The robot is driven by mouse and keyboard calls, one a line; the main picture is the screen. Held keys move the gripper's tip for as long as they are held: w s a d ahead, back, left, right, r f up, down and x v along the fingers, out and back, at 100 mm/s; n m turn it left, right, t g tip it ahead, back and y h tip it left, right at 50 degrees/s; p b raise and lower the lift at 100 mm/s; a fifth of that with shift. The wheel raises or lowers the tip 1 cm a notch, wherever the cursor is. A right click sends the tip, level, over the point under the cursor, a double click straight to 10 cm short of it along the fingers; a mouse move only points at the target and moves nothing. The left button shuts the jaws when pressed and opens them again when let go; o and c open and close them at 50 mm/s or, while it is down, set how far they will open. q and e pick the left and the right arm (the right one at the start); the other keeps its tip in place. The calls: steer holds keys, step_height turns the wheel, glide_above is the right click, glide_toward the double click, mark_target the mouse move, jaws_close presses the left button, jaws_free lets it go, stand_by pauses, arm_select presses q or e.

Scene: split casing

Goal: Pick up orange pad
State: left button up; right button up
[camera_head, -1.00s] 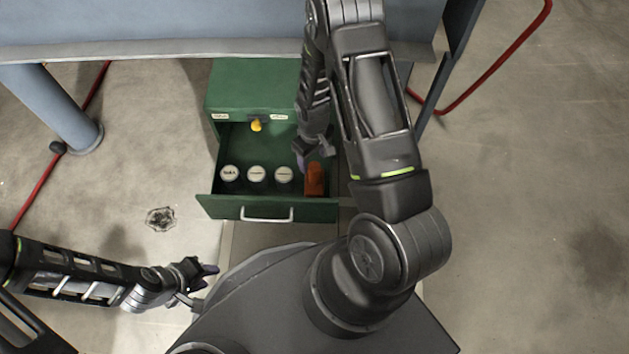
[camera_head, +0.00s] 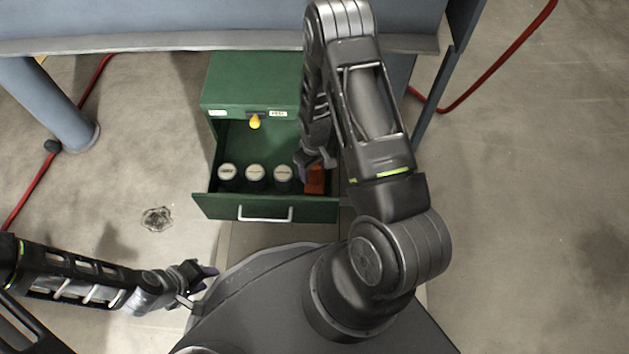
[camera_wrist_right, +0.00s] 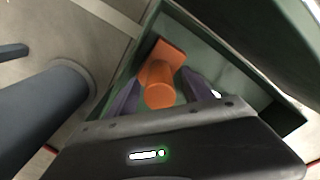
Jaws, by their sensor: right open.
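The orange pad (camera_head: 315,180) stands in the right end of an open green drawer (camera_head: 265,207). In the right wrist view the orange pad (camera_wrist_right: 160,75) shows a flat plate with a round stem pointing toward the camera. My right gripper (camera_head: 312,163) reaches down into the drawer and partly covers the pad in the head view. In the right wrist view the fingers of my right gripper (camera_wrist_right: 162,98) are open, one on each side of the stem. My left gripper (camera_head: 205,275) is low on the left, away from the drawer; its finger gap is too small to judge.
Several white-topped round containers (camera_head: 255,173) stand in a row left of the pad. A yellow knob (camera_head: 255,122) is on the cabinet (camera_head: 245,85) above the drawer. A blue-grey table (camera_head: 150,42) overhangs the cabinet. The drawer walls are close around my right gripper.

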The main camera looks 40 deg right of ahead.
steer(key=shift+f, duration=0.25)
stand_by(0.4)
jaws_close()
stand_by(0.4)
stand_by(0.9)
